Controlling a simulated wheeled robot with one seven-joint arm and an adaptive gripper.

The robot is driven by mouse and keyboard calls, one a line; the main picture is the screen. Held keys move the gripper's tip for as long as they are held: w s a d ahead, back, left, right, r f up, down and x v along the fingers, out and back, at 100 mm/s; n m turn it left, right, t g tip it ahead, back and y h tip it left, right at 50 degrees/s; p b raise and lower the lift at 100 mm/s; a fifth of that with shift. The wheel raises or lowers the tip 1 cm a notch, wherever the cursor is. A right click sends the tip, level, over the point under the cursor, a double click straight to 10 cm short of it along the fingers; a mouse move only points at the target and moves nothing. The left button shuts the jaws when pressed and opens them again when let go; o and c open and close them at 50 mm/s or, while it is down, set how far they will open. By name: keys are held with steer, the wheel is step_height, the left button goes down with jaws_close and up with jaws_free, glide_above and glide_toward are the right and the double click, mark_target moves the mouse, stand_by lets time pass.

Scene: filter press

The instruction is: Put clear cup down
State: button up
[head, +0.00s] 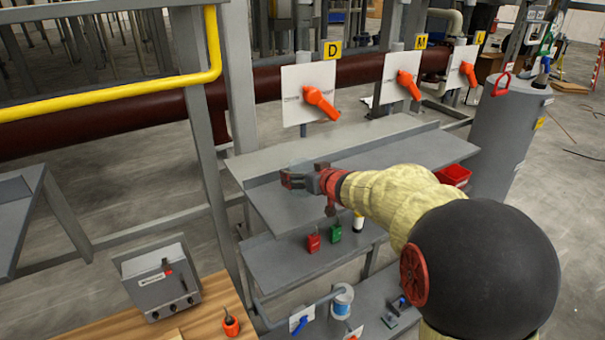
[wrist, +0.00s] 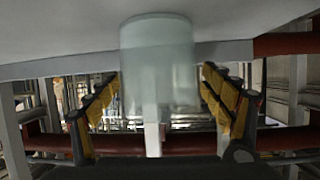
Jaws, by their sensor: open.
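The clear cup (wrist: 157,60) is a pale, see-through cylinder in the wrist view, where the scene appears upside down. One end of it lies against the grey shelf surface (wrist: 60,30), so it appears to stand on the shelf. My gripper (wrist: 160,82) is open, with a yellow-padded finger on each side of the cup and a visible gap to both. In the head view my gripper (head: 300,179) is low over the upper grey shelf (head: 375,157). The cup is too faint there to make out clearly.
Orange-handled valves (head: 322,103) on white plates stand behind the shelf. A red bin (head: 455,176) is at the shelf's right end. A red item (head: 313,243) and a green item (head: 336,233) sit on the lower shelf. The upper shelf's middle looks clear.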

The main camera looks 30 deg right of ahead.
steer(key=shift+r, duration=0.2)
steer(key=s+a+r+m+g+h+p, duration=0.15)
steer(key=s+r, duration=0.25)
steer(key=s, duration=0.6)
steer(key=s+a+r+m+g+h, duration=0.1)
steer(key=s+a+r+h, duration=0.2)
steer(key=s, duration=0.7)
steer(key=s+a+f+n+g+y, duration=0.1)
steer(key=s+a+f+g+y, duration=0.1)
steer(key=s+a, duration=0.5)
steer(key=s+a+f+n+g+y, duration=0.2)
steer(key=s+a+f, duration=0.3)
steer(key=s+a, duration=0.3)
steer(key=s+g+y, duration=0.1)
steer(key=s, duration=0.2)
steer(key=shift+s, duration=0.25)
steer(key=shift+f, duration=0.1)
